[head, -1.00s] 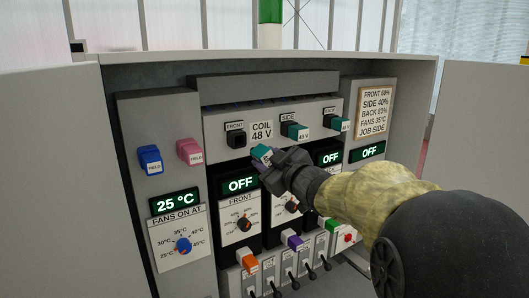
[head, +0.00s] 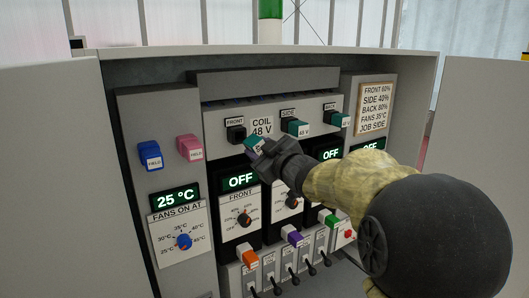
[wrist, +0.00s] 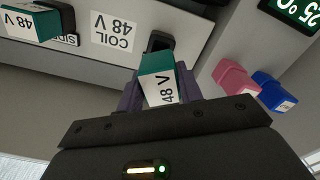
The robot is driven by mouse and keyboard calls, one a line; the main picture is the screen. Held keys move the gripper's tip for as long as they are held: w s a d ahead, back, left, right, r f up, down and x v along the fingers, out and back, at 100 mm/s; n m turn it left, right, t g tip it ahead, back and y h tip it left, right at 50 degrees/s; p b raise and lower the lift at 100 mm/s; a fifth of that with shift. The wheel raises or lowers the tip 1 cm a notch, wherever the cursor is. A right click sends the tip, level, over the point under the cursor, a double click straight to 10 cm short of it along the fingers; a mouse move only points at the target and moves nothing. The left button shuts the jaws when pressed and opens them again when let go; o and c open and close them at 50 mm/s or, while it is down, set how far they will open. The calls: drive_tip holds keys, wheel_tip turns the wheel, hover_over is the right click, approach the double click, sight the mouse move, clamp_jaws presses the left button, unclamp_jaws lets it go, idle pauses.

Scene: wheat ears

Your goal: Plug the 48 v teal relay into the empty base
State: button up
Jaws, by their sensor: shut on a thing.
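My gripper (head: 264,150) is shut on a teal relay (head: 253,143) with a white end, just below and right of the base marked FRONT. In the wrist view the held relay (wrist: 157,80) reads 48 V and sits between the fingers. The empty black base (head: 236,133) under the FRONT label holds no relay. It also shows in the wrist view (wrist: 160,42), just beyond the held relay. Whether the two touch cannot be told; the relay looks outside the base.
Teal 48 V relays fill the SIDE (head: 294,127) and BACK (head: 338,119) bases. A blue (head: 150,154) and a pink (head: 190,147) FIELD block are on the left panel. Dials, switches and OFF displays (head: 240,180) lie below. Open doors (head: 55,180) flank the cabinet.

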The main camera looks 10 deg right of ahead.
drive_tip(key=shift+x, duration=1.3)
drive_tip(key=shift+s+a, duration=0.1)
drive_tip(key=shift+s, duration=0.15)
drive_tip(key=shift+w+d, duration=0.2)
drive_tip(key=shift+s+r, duration=0.1)
drive_tip(key=shift+s, duration=0.15)
drive_tip(key=shift+w+a, duration=0.15)
drive_tip(key=shift+w, duration=0.15)
drive_tip(key=shift+w+a, duration=0.1)
drive_tip(key=shift+w, duration=0.25)
drive_tip(key=shift+p+x, duration=0.3)
drive_tip(key=shift+x, duration=1.25)
